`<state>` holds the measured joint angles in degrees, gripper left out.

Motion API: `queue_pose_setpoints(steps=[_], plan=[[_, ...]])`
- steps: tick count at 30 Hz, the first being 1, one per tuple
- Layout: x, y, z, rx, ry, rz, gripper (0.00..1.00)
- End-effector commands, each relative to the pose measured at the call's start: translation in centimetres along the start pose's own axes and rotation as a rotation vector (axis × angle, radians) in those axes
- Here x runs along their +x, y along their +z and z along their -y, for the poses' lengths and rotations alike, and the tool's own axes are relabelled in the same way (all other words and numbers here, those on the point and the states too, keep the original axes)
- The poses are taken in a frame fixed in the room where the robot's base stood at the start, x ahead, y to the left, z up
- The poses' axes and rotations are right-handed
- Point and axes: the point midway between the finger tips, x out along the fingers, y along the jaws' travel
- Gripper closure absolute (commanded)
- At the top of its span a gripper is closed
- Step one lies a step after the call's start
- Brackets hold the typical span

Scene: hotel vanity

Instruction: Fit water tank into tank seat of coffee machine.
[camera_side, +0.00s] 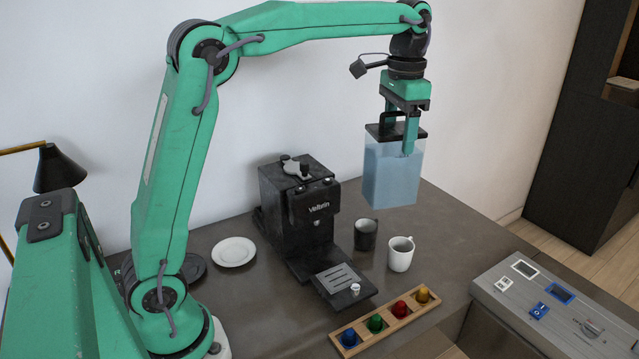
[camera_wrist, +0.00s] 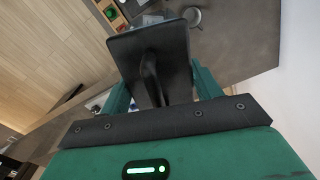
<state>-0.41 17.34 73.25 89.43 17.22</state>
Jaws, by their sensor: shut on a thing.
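The water tank (camera_side: 391,178) is a clear box of bluish water with a black lid (camera_side: 418,133) and handle. It hangs upright in the air to the right of the coffee machine and above the counter. I cannot make out the tank seat; the side view shows mainly the machine's front and top.
A dark cup (camera_side: 366,235) and a white mug (camera_side: 401,254) stand right of the machine, below the tank. A wooden holder with coloured capsules (camera_side: 388,320) lies in front. A white plate (camera_side: 233,252) lies to the left. The counter's back right (camera_side: 450,225) is clear.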

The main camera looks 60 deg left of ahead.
Motion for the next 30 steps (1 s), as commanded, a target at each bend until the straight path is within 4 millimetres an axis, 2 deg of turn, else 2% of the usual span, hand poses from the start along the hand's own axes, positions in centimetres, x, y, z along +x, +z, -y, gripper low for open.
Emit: queue_pose_setpoints(steps=[5,8,15,21,25,30], plan=[[1.0,-0.4,2.3,-0.039,0.000,0.000,0.93],[2.1,-0.7,4.5,-0.074,0.000,0.000,0.93],[5.4,-0.8,11.2,-0.179,0.000,0.000,0.93],[7.9,-0.2,16.1,-0.253,0.000,-0.001,0.93],[8.9,0.1,17.9,-0.281,-0.001,-0.001,0.93],[9.3,0.3,18.7,-0.293,-0.001,-0.003,0.93]])
